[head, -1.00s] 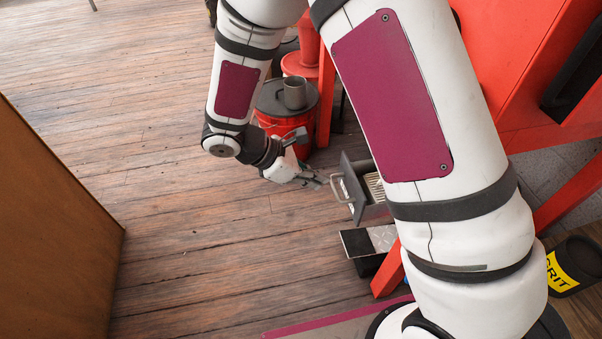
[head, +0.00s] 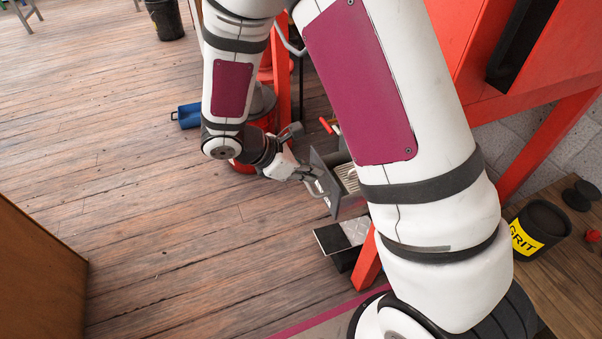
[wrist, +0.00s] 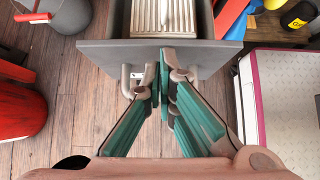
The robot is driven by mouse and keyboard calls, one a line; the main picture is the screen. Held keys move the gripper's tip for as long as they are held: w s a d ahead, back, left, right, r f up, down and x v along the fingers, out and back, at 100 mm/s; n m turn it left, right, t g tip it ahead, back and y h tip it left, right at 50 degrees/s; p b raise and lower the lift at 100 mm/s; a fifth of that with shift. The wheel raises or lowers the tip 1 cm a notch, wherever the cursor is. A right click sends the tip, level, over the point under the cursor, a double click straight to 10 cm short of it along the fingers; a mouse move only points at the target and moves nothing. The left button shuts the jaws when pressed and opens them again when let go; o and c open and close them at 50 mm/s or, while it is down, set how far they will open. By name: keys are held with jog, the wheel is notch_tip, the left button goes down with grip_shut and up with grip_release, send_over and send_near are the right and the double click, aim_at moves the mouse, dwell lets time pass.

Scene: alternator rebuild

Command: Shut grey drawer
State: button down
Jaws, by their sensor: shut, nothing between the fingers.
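The grey drawer (head: 326,182) stands open below the red bench, its front facing my gripper. In the wrist view its grey front panel (wrist: 100,52) spans the upper middle, with a ribbed light insert (wrist: 163,16) inside. A pale bar handle (wrist: 127,84) is on the front. My gripper (head: 312,176) is shut and empty, its fingertips at the drawer front by the handle. In the wrist view the fingertips (wrist: 165,62) overlap the handle's middle; I cannot tell whether they touch the panel. My arm hides part of the drawer in the head view.
A red bucket (wrist: 18,100) stands left of the gripper. A black step with a metal plate top (head: 352,230) sits below the drawer. A red bench leg (head: 367,262) stands beside it. A black GRIT tub (head: 540,229) is at right. The wooden floor at left is open.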

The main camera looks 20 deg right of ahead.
jog(key=d, duration=0.9)
jog(key=shift+d, duration=0.1)
